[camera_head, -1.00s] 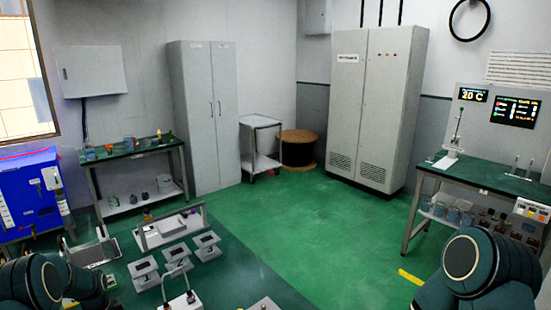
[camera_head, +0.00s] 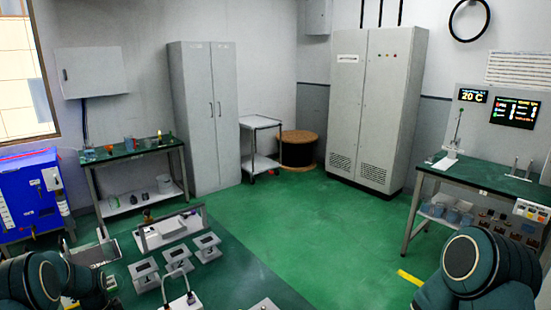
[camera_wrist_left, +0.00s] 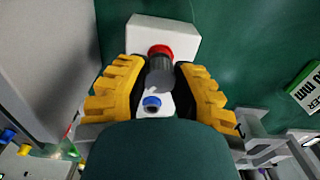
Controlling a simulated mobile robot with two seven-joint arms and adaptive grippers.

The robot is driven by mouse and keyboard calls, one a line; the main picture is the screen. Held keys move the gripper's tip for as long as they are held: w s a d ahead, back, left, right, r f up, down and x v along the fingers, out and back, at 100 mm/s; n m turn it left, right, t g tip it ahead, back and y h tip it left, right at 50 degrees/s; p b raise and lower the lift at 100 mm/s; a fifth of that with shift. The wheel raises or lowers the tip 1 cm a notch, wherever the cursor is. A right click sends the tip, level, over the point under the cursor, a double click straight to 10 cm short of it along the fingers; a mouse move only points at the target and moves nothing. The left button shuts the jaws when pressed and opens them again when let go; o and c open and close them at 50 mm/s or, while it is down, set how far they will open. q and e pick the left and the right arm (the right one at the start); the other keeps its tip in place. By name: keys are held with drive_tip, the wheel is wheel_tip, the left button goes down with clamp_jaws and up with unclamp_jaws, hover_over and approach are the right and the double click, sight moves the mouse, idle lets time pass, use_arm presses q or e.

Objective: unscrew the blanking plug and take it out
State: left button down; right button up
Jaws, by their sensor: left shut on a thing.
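In the left wrist view my left gripper (camera_wrist_left: 160,76), with ribbed yellow finger pads, is shut on a dark grey cylinder that appears to be the blanking plug (camera_wrist_left: 160,79). A red ring (camera_wrist_left: 160,51) surrounds the far end of the plug, against a white block (camera_wrist_left: 163,26). I cannot tell whether the plug's thread is still engaged. A small blue-ringed part (camera_wrist_left: 152,103) shows between the fingers, nearer the wrist. In the head view both arms enter at the lower corners, but neither gripper can be made out; my right gripper is out of frame.
Several grey fixtures (camera_head: 206,247) stand on the green bench in front of me. A blue cabinet (camera_head: 32,195) is at the left, with a side table (camera_head: 128,153) beside it. A workbench (camera_head: 480,177) stands at the right. The green floor (camera_head: 290,215) between is clear.

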use_arm(q)
drive_tip(key=shift+r+p, duration=1.15)
drive_tip(key=shift+r, duration=1.25)
